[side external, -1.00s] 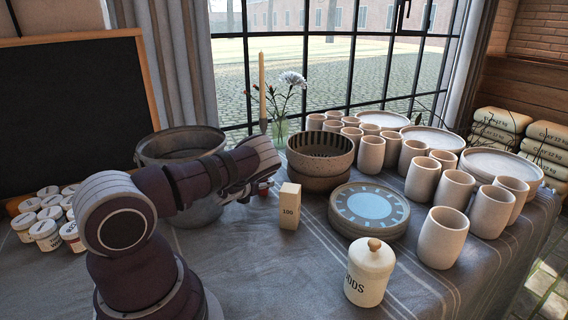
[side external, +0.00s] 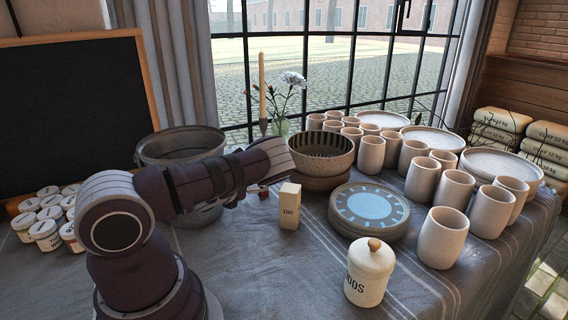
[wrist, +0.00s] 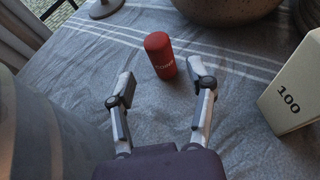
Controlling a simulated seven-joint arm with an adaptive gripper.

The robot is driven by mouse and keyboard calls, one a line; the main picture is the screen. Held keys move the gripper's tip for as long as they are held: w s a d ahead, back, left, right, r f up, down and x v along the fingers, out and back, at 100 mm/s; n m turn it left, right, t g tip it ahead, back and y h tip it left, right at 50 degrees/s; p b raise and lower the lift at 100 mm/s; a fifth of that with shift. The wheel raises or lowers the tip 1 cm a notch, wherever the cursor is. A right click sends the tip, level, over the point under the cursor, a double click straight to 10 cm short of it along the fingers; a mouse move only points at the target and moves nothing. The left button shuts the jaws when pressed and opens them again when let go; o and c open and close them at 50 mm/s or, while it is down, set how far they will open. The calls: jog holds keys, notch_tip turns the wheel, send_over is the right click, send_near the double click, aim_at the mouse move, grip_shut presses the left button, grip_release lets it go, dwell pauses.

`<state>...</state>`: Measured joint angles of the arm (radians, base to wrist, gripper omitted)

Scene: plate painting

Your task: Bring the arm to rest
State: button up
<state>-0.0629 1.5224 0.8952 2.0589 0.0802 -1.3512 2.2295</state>
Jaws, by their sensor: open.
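My gripper (wrist: 164,98) is open and empty in the wrist view, its two fingers spread apart above the cloth. A small red cylinder (wrist: 160,55) stands upright on the cloth just beyond the fingertips, apart from them. In the side view my arm reaches right past the metal bucket, and the gripper's fingers are hidden behind the arm. The red cylinder shows only in small part there, below the arm (side external: 263,191).
A cream block marked 100 (side external: 290,206) stands close right of the gripper; it also shows in the wrist view (wrist: 293,92). The metal bucket (side external: 180,146) is behind my arm. Stacked bowls (side external: 322,150), painted plates (side external: 370,208), a lidded jar (side external: 369,272) and several cups (side external: 443,238) stand to the right.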

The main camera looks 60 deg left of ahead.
jog(key=shift+v, duration=1)
